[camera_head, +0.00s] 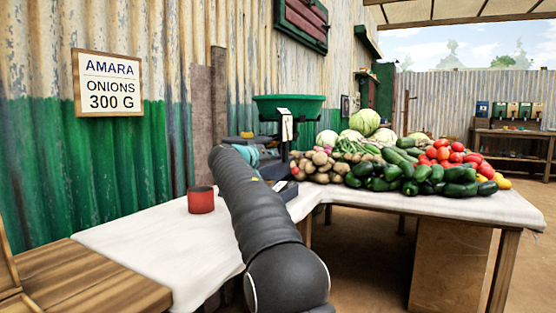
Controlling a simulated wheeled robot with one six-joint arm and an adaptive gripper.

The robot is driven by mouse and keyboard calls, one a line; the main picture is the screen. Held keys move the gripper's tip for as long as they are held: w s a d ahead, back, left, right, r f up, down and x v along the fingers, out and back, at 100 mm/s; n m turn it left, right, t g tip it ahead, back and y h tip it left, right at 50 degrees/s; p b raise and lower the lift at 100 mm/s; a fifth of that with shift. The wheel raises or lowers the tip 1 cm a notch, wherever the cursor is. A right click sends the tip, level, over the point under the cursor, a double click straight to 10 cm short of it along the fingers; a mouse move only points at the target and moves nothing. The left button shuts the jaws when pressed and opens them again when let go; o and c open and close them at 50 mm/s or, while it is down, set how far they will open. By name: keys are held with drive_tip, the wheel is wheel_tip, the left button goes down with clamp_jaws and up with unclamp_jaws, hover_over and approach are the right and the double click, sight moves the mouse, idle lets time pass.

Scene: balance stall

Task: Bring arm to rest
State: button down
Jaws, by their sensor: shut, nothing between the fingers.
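My arm (250,205), in a dark ribbed sleeve, rises from the bottom middle and reaches over the white-covered table. Its far end bends right near a teal part (262,154), in front of the scale. I cannot make out my gripper's fingers, which are hidden behind the arm or lost among the dark parts there. No held object shows.
A green-pan scale (289,106) stands behind the arm. A red cup (201,200) sits left of it on the white tablecloth (140,238). Vegetables, including cucumbers (395,171) and tomatoes (455,153), are heaped at right. A wooden crate (90,280) is at lower left.

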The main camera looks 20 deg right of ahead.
drive_tip(key=shift+s+a, duration=0.25)
idle(0.3)
drive_tip(key=s+a+f+n+g+y+p, duration=0.1)
drive_tip(key=s+f+y+p, duration=0.1)
drive_tip(key=s, duration=0.7)
drive_tip(key=s+a+f+n+g+y+p, duration=0.1)
drive_tip(key=s+a+f+y, duration=0.15)
drive_tip(key=s, duration=0.55)
drive_tip(key=s+a+f+g+y+p, duration=0.1)
drive_tip(key=s+y+p, duration=0.15)
drive_tip(key=s, duration=0.65)
drive_tip(key=s+a+f+y+p, duration=0.1)
drive_tip(key=s+a+f+y, duration=0.1)
drive_tip(key=s+f, duration=0.3)
drive_tip(key=s+a+f+n+g+y+p, duration=0.1)
drive_tip(key=s+a+f, duration=0.3)
drive_tip(key=s, duration=0.8)
drive_tip(key=s+a+f+g+y+p, duration=0.1)
drive_tip(key=s+a+f+y, duration=0.2)
drive_tip(key=s+f, duration=0.4)
drive_tip(key=s, duration=0.2)
drive_tip(key=shift+s+a+n+p, duration=0.25)
drive_tip(key=shift+s+n+p, duration=0.05)
drive_tip(key=shift+p, duration=0.1)
